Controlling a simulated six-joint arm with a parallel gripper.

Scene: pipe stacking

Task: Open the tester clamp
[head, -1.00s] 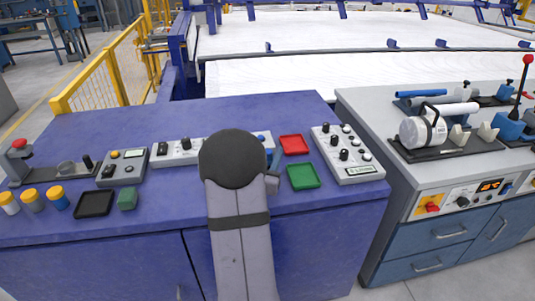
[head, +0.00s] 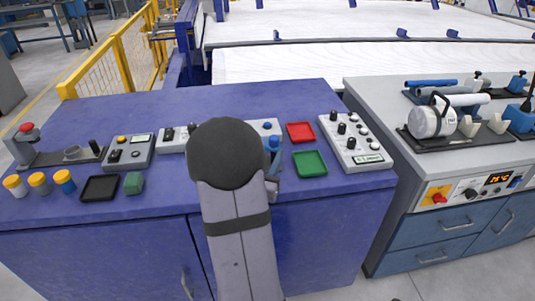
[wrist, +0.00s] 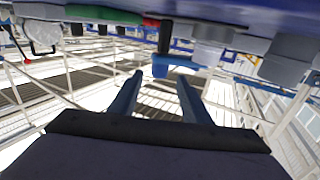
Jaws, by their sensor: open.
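I cannot tell for certain which part is the tester clamp. A grey stand with a red knob (head: 27,128), a rail and a ring stands at the bench's left end. A white device (head: 262,125) with a blue knob is partly hidden behind my arm. In the wrist view, which looks upside down, my gripper (wrist: 158,95) has two blue fingers apart, with nothing held between them. A blue part (wrist: 160,70) with a dark stem lies just beyond the fingertips. In the head view my round dark wrist hides most of my gripper.
The blue bench holds a red tray (head: 300,132), a green tray (head: 310,163), a control box (head: 355,142), a black tray (head: 100,188) and several capped jars. The grey right bench holds a white cylinder (head: 430,121) and blue blocks.

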